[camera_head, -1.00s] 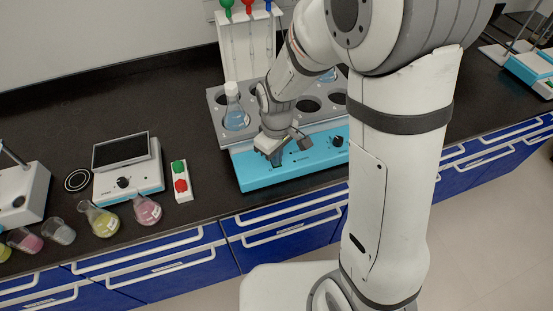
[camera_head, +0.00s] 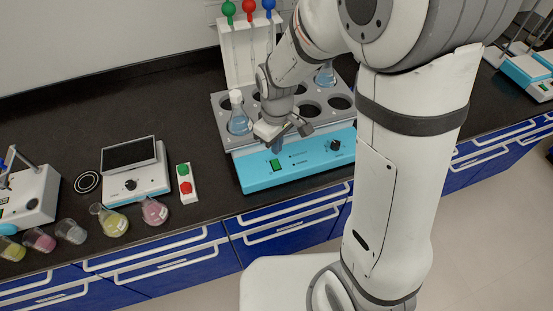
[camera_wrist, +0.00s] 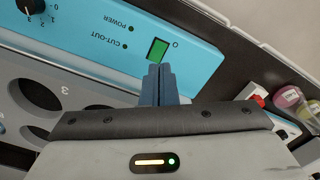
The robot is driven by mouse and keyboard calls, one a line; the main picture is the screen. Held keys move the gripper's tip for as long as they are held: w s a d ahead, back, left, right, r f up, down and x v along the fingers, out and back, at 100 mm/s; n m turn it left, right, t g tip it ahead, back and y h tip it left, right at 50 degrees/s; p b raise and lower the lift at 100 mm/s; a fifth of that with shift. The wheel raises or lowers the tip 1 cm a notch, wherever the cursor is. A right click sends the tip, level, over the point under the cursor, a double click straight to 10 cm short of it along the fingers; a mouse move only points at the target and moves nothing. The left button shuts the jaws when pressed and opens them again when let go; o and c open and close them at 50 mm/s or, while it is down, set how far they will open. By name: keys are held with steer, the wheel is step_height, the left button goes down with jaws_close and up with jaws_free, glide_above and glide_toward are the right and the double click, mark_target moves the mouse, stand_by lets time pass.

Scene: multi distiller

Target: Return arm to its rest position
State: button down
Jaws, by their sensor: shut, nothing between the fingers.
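My gripper (camera_head: 277,147) is shut and empty, above the front of the blue and grey multi distiller (camera_head: 262,180). In the wrist view its closed blue-grey fingertips (camera_wrist: 160,74) appear just beside the green power switch (camera_wrist: 158,49); whether they touch it I cannot tell. In the head view the green switch (camera_head: 275,164) shows below and in front of the fingers, on the blue front panel. A dial (camera_head: 335,145) is to its right. My arm reaches over the distiller from the right.
A flask of blue liquid (camera_head: 239,122) stands at the distiller's left, and another (camera_head: 325,75) at its back right. Red, green and blue bulbs (camera_head: 249,8) top its back stand. A hotplate (camera_head: 135,175), a button box (camera_head: 186,183) and several flasks and beakers are at the left.

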stand_by(0.5)
steer(key=s+d+r+m+t, duration=0.3)
steer(key=s+d+r+m, duration=0.6)
steer(key=s+d+r, duration=0.3)
steer(key=shift+d+v, duration=0.2)
steer(key=shift+v, duration=1.5)
